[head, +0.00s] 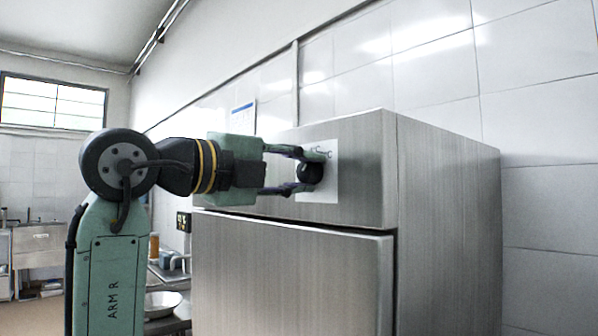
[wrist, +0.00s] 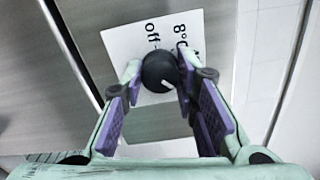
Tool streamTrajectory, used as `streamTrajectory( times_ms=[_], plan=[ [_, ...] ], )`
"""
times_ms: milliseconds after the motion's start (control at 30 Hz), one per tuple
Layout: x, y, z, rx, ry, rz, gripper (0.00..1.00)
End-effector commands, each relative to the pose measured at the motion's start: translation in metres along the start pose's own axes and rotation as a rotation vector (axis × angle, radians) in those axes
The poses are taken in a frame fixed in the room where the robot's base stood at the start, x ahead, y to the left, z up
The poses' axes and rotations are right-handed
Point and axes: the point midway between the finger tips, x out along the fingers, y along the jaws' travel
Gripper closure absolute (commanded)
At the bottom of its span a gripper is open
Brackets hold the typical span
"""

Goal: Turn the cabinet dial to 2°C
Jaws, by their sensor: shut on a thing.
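The dial is a round black knob (head: 309,172) on a white label plate (head: 329,185), at the top of the steel cabinet (head: 290,260) front. In the wrist view the dial (wrist: 157,68) shows a short white mark on its lower right part. On the plate (wrist: 120,42) beside it I read "off" and "8°C", turned sideways; the rest of the scale is hidden by my fingers or too small to read. My gripper (head: 314,171) is shut on the dial, one finger above and one below it in the head view. In the wrist view its purple-padded fingers (wrist: 160,80) flank the knob.
The cabinet door lies just below the dial panel, with a dark gap between them. A tiled wall (head: 540,100) stands behind the cabinet. A metal bowl (head: 160,304) sits on a counter at the lower left. Open room shows at the far left.

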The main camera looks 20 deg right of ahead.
Motion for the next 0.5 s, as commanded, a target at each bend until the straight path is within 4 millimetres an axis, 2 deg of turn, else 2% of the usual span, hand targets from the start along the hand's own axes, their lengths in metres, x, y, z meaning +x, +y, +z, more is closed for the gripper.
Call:
streamTrajectory(
  times_ms=[67,100,400,500],
  plan=[
    [-0.0002,-0.0007,0.0003,0.001,-0.001,-0.002,1.00],
    [-0.0002,-0.0007,0.0003,0.001,-0.002,-0.002,0.72],
    [-0.0001,-0.0004,0.0002,0.000,-0.001,-0.001,0.52],
    [-0.0001,-0.0003,0.0001,0.000,-0.001,-0.001,0.52]
  ],
)
